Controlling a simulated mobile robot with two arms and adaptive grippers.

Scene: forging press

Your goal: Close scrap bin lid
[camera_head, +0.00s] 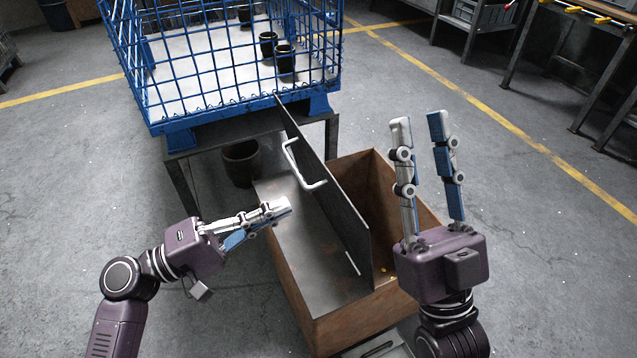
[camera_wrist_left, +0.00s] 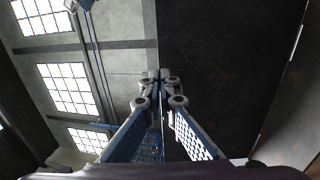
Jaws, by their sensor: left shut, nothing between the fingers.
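The scrap bin (camera_head: 352,326) is a rusty brown open box in the lower middle of the head view. A flat grey plate (camera_head: 312,262) covers its left part; the right part is open. The dark lid (camera_head: 345,212) stands roughly upright near the middle, with a white handle (camera_head: 294,165) on its left face. My left gripper (camera_head: 284,206) is shut and empty over the flat plate, left of the lid and pointing at it. A dark panel (camera_wrist_left: 225,60), likely the lid, shows close by in the left wrist view. My right gripper (camera_head: 419,122) is open and empty, right of the bin's open part.
A blue wire crate (camera_head: 192,121) with several dark cups stands on a metal table (camera_head: 188,158) behind the bin. Benches stand at the upper right. The floor right of the bin is clear.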

